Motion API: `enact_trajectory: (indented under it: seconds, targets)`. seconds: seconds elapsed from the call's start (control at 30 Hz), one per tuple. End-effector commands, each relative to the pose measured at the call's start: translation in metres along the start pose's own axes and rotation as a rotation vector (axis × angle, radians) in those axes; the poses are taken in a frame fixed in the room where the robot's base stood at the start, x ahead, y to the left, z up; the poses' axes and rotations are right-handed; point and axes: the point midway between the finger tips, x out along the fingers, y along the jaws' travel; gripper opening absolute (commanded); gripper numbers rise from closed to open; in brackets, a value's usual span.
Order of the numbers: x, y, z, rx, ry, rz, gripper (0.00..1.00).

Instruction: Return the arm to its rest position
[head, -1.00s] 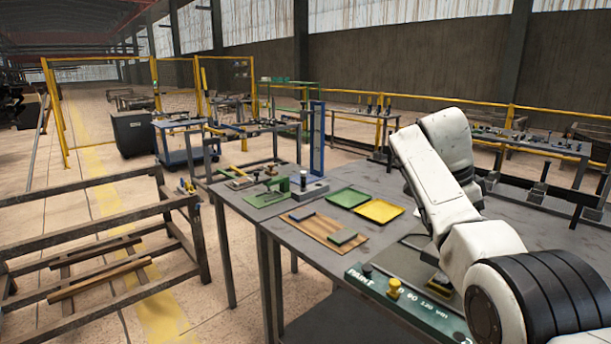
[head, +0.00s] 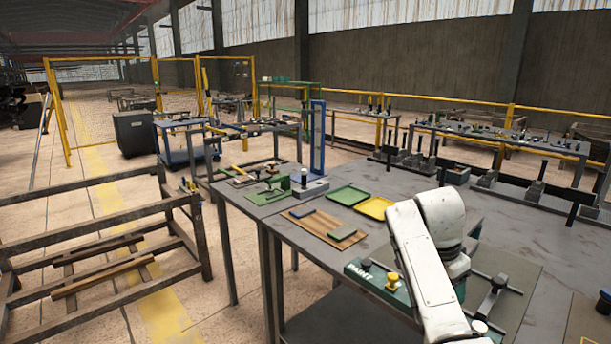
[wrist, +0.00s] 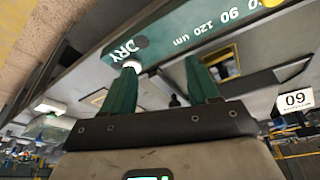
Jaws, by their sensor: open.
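My arm (head: 424,262) reaches up from the bottom edge of the head view, right of centre, over the front of the grey table. Its links hide part of the green labelled panel. My gripper (wrist: 161,88) shows in the wrist view with two green fingers spread apart and nothing between them. Its fingertips are not visible in the head view. The green panel (wrist: 190,35) with "DRY" and number markings lies beyond the fingers in the wrist view; a white knob beside the left fingertip may or may not touch it.
The grey table (head: 400,184) holds a green tray (head: 347,195), a yellow tray (head: 376,208), a wooden board (head: 318,232) and a green clamp fixture (head: 272,190). A yellow knob (head: 392,281) stands on the panel. A brown frame rack (head: 100,225) stands left, with open floor around it.

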Motion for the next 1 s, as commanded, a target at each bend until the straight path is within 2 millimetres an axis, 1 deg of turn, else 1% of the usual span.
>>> enact_trajectory:
  seconds: [0.03,0.1,0.2,0.27,0.37,0.5,0.57,0.6,0.67,0.73,0.8,0.9,1.0]
  targets:
    - [0.022,0.008,0.014,-0.053,-0.011,-0.016,0.60]
    - [0.043,0.019,0.030,-0.130,-0.021,-0.046,0.60]
    - [0.069,0.036,0.051,-0.233,-0.031,-0.088,0.60]
    - [0.083,0.048,0.064,-0.292,-0.034,-0.112,0.60]
    - [0.104,0.072,0.085,-0.392,-0.038,-0.155,0.60]
    - [0.127,0.112,0.114,-0.536,-0.034,-0.217,0.60]
    - [0.133,0.131,0.125,-0.597,-0.027,-0.243,0.60]
    - [0.137,0.144,0.133,-0.637,-0.023,-0.260,0.60]
    - [0.140,0.165,0.144,-0.697,-0.014,-0.287,0.60]
    - [0.142,0.189,0.156,-0.767,-0.001,-0.316,0.60]
    - [0.141,0.214,0.167,-0.835,0.014,-0.345,0.60]
    - [0.136,0.246,0.180,-0.921,0.040,-0.381,0.60]
    - [0.129,0.272,0.189,-0.993,0.063,-0.408,0.60]
